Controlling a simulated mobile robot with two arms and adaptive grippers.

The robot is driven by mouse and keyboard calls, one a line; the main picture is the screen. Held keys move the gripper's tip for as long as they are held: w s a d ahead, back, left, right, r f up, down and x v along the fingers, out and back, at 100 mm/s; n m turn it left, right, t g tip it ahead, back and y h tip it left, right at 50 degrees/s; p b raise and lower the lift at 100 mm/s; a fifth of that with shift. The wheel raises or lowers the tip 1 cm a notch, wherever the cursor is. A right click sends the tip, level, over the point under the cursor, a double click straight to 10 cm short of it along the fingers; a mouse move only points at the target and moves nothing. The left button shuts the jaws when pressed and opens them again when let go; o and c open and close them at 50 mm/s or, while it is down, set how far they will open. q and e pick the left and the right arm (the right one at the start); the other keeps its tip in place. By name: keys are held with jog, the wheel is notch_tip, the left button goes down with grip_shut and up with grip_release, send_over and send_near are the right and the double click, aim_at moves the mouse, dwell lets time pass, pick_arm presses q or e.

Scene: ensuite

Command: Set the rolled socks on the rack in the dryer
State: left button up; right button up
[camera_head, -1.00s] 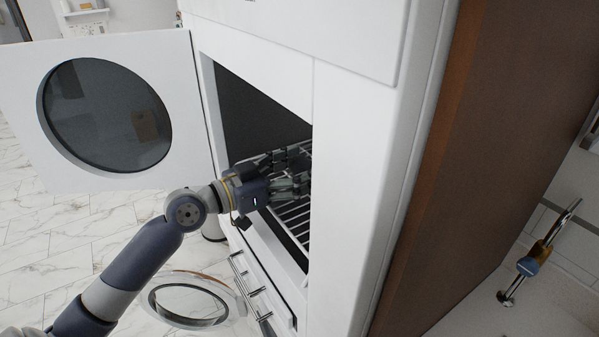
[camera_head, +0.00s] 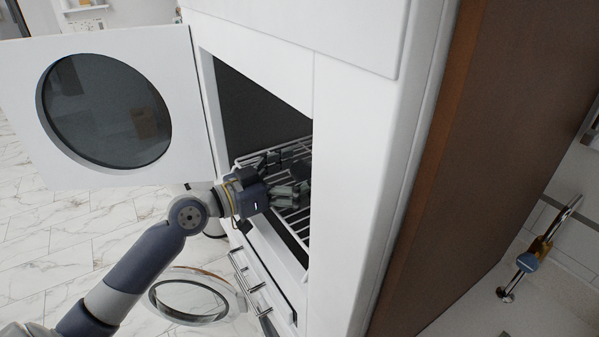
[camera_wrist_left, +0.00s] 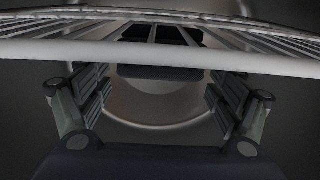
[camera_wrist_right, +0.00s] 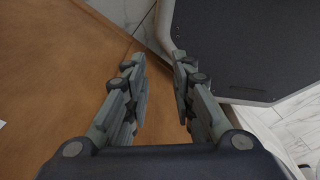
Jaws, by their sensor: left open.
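The white dryer's (camera_head: 335,200) round-windowed door stands open at the left, and a wire rack (camera_head: 290,215) shows inside. My left gripper (camera_head: 280,177) is open, its fingers inside the opening at the rack. A dark rounded thing (camera_head: 296,152), probably the rolled socks, shows just beyond the fingers, partly hidden by the dryer front. In the left wrist view a dark bundle (camera_wrist_left: 160,72) lies beyond the rack's front bar (camera_wrist_left: 150,54), between the spread fingers and apart from them. My right gripper (camera_wrist_right: 157,72) is open and empty above a brown wooden surface.
A second round-windowed door (camera_head: 190,300) hangs open below. A tall brown panel (camera_head: 470,150) stands right of the dryer, with a basin and tap (camera_head: 530,260) beyond. Marble floor (camera_head: 50,240) is clear at left.

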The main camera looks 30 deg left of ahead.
pick_arm(q)
jog(key=shift+r, duration=0.2)
jog(key=shift+s+a+f, duration=0.15)
jog(key=shift+s+f, duration=0.05)
jog(key=b+v, duration=0.5)
jog(key=v, duration=0.5)
jog(key=shift+b+v, duration=0.3)
jog(key=shift+v, duration=0.5)
jog(key=shift+r, duration=0.15)
